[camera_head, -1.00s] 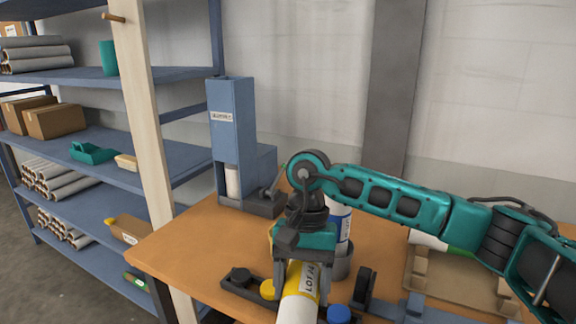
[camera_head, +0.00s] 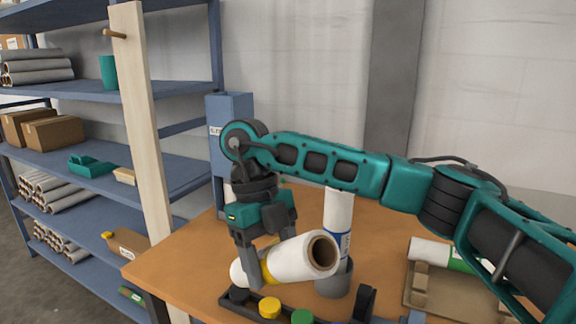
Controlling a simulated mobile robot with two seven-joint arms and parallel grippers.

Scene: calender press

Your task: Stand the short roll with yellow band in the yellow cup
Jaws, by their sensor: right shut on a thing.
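My right gripper (camera_head: 263,250) is shut on the short roll with yellow band (camera_head: 295,258). The roll is white and lies nearly level in the fingers, its open brown core facing right and towards me. The yellow band shows beside the near finger. The roll is above the table, in front of the blue press. I cannot make out the yellow cup; the arm, gripper and roll cover part of the table behind them. My left gripper is out of view.
A white roll with a blue label (camera_head: 339,212) stands upright in a grey cup (camera_head: 335,282) just right of the held roll. A yellow knob (camera_head: 269,307) and a green knob (camera_head: 302,317) are at the front. A cardboard tray (camera_head: 424,298) with a green-banded roll (camera_head: 432,252) is at right.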

